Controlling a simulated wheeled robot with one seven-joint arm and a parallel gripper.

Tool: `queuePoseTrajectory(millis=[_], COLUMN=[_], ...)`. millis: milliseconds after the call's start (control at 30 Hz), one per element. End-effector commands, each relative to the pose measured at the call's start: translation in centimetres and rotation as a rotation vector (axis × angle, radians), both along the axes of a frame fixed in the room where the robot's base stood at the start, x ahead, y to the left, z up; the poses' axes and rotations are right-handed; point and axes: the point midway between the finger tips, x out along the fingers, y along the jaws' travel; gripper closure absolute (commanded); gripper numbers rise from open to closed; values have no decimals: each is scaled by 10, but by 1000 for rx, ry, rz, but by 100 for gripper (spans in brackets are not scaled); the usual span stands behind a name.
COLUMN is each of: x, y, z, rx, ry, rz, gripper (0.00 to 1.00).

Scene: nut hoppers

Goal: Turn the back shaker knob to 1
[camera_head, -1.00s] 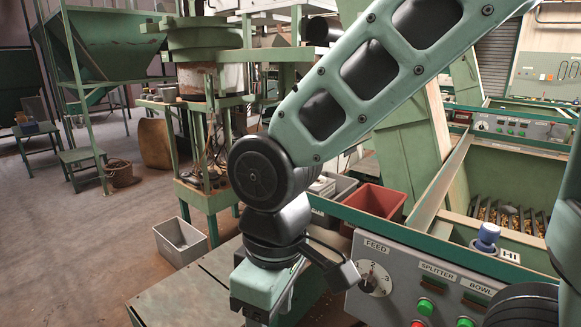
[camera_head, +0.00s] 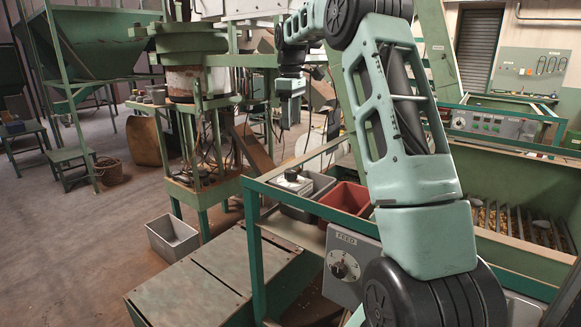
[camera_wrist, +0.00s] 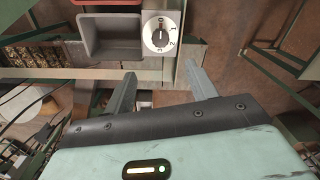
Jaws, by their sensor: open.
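In the wrist view a dark knob (camera_wrist: 160,38) sits on a round white dial with small numerals, beside a grey bin. The knob lies ahead of my fingers, between them in the picture and apart from them. Its exact setting is too small to read. My gripper (camera_wrist: 160,88) is open and empty, its two fingers spread. In the head view my gripper (camera_head: 289,112) hangs at the far end of my arm, beyond the bins. A small pale box with a dark top (camera_head: 292,178) by the grey bin may be the same knob; I cannot be sure.
The grey bin (camera_wrist: 110,38) and a red bin stand beside the dial; the red bin (camera_head: 345,198) also shows in the head view. A nearer FEED knob (camera_head: 342,266) is on the front panel. Green frame rails (camera_head: 300,200) run between.

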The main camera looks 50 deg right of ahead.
Motion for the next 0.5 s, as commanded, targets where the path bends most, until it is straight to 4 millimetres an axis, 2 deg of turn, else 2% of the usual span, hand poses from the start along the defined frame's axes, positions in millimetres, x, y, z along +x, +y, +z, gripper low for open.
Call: queuePoseTrajectory(millis=[500], x=[-1], y=[3], z=[-101], rx=[4], ry=[4], rz=[1], gripper=[43])
